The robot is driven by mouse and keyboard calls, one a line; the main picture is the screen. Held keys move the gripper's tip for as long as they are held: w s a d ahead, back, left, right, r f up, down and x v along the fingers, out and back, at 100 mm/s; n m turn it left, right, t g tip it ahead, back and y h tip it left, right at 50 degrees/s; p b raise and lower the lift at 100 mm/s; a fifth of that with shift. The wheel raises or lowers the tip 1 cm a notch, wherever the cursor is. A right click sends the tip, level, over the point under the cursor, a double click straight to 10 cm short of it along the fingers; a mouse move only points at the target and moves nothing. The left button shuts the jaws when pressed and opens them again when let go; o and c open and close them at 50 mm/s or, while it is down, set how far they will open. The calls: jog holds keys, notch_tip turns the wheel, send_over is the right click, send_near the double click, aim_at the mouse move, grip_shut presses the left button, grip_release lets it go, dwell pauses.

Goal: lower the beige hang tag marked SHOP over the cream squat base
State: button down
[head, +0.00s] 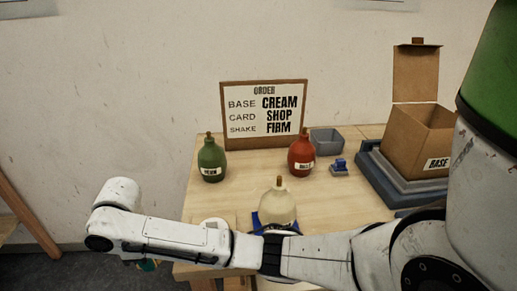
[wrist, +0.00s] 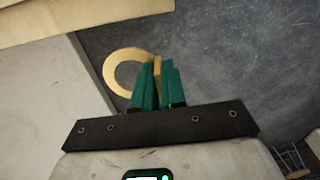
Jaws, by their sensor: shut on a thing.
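The cream squat base (head: 278,207) stands upright on a blue holder at the table's front, with a brown stub on top. My arm hides its lower part. In the wrist view my gripper (wrist: 157,70) has its green fingers shut on the edge of a beige ring-shaped tag (wrist: 109,75). The ring's hole shows to the left of the fingers. No SHOP lettering is readable on it. In the head view my gripper hangs at the lower left, mostly hidden by my arm, left of the cream base and apart from it. The tag cannot be made out there.
A green bottle (head: 212,160) and a red bottle (head: 301,153) stand behind the cream base. An order board (head: 264,114) reads CREAM, SHOP, FIRM. A grey bin (head: 326,141), a small blue item (head: 339,168) and an open cardboard box (head: 417,135) stand to the right.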

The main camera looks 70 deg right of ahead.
jog(key=s+d+r+n+p, duration=0.2)
jog(key=s+d+r+n, duration=0.2)
jog(key=d+r, duration=0.5)
jog(key=s+d+r+n+p, duration=0.1)
jog(key=s+d+r+n, duration=0.3)
jog(key=d+r, duration=0.45)
jog(key=s+d+r+n+p, duration=0.1)
jog(key=s+n, duration=0.4)
jog(key=s, duration=0.6)
jog(key=s+d+r+n+p, duration=0.2)
jog(key=s+d+r+n, duration=0.2)
jog(key=s, duration=0.8)
jog(key=shift+d+r+n+p, duration=0.3)
jog(key=shift+r+n, duration=0.1)
jog(key=shift+r, duration=0.2)
jog(key=shift+w+f, duration=0.1)
jog(key=shift+f, duration=0.05)
jog(key=shift+f+b, duration=4)
jog(key=shift+f, duration=0.15)
jog(key=c, duration=1.1)
grip_release()
